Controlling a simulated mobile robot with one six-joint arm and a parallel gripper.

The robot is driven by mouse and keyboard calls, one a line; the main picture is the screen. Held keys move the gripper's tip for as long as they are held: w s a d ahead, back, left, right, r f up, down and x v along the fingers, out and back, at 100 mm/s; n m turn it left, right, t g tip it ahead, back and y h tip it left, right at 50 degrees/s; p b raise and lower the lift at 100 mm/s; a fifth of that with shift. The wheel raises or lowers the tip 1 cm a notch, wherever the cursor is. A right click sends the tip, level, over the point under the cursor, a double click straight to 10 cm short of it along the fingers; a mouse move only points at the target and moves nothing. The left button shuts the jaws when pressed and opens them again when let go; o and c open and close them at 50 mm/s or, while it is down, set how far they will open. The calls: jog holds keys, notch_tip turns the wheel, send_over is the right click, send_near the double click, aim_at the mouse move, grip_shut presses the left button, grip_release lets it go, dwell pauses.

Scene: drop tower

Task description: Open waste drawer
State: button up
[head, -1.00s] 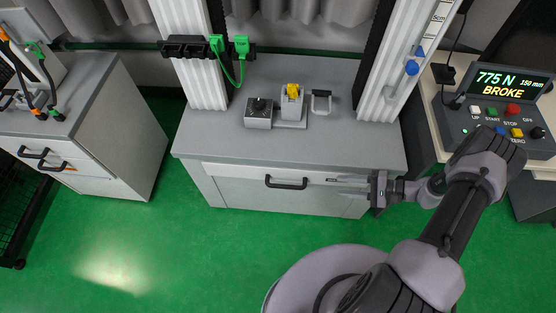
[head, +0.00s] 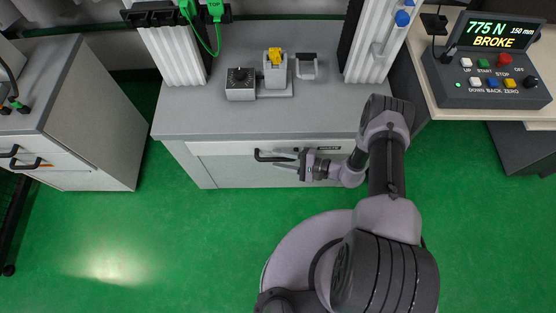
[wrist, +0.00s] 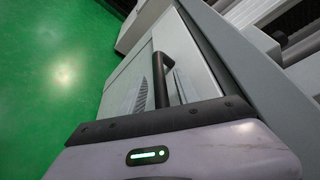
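The waste drawer (head: 222,148) is a pale front panel under the grey bench top, and it looks shut. Its black bar handle (head: 262,156) sits near the middle of the panel; part of it is hidden by my gripper. My gripper (head: 277,159) is in front of the drawer and points left, with its two fingers apart. In the wrist view the handle (wrist: 161,72) runs between the spread fingers of my gripper (wrist: 160,92). I cannot tell whether a finger touches it.
The bench top (head: 200,118) carries a grey knob box (head: 240,84), a yellow-topped fixture (head: 275,65) and a small handled block (head: 306,67). A control console (head: 490,75) reading "775 N BROKE" stands at right. A grey cabinet (head: 90,130) stands at left. Green floor is clear between.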

jog(key=shift+w+a+f, duration=0.1)
jog(key=shift+w+a, duration=0.05)
jog(key=shift+a, duration=0.25)
grip_shut()
dwell(1.2)
